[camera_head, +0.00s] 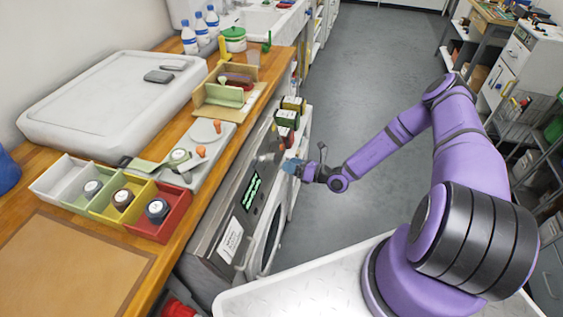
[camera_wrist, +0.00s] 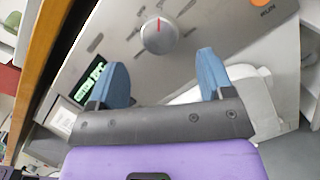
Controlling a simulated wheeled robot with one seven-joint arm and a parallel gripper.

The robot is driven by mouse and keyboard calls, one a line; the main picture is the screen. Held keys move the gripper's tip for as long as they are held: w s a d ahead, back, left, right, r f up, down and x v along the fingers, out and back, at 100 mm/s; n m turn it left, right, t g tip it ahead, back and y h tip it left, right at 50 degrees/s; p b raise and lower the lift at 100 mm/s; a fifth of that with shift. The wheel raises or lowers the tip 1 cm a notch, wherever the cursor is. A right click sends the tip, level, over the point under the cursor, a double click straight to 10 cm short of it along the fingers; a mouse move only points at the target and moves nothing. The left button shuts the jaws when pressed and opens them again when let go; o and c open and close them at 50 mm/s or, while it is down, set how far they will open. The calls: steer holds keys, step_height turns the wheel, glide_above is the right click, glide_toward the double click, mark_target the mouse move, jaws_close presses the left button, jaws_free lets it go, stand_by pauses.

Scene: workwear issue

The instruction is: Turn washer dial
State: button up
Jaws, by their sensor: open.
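The washer (camera_head: 236,215) stands under the wooden counter, with a grey front panel, a green-lit display (camera_head: 252,190) and a round door at its front. In the wrist view the washer dial (camera_wrist: 159,36) is a round silver knob with a red pointer line toward the top of the picture. My gripper (camera_wrist: 158,78) has two blue fingers, open and empty. The dial lies just beyond the fingertips, between their lines, and no contact shows. The display also shows in the wrist view (camera_wrist: 91,80). In the head view my gripper (camera_head: 291,167) is at the panel and the dial cannot be made out.
An orange round part (camera_wrist: 261,3) sits on the panel near the dial. The grey floor (camera_head: 370,75) beyond my arm is clear.

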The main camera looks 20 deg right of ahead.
steer(key=shift+v, duration=2.55)
steer(key=s+a+r+n+g+h, duration=0.1)
steer(key=s+r+n+g, duration=0.1)
steer(key=r+n+g, duration=0.65)
steer(key=s+a+r+n+g+h, duration=0.1)
steer(key=s+r+n, duration=0.35)
steer(key=r, duration=0.95)
steer(key=a+r+n+g+h, duration=0.15)
steer(key=r+n+g, duration=0.25)
steer(key=r+n, duration=0.6)
steer(key=s+d+r+n+t+h, duration=0.1)
steer(key=s+r+n+t+h, duration=0.2)
steer(key=s+r, duration=0.8)
steer(key=s+d+r+n+t+h, duration=0.1)
steer(key=s+r+n+t+h, duration=0.2)
steer(key=s+r, duration=0.9)
steer(key=n+h, duration=0.3)
steer(key=n, duration=0.1)
steer(key=shift+d+r, duration=0.25)
steer(key=shift+r, duration=0.15)
steer(key=shift+s+h, duration=0.1)
steer(key=shift+h, duration=0.15)
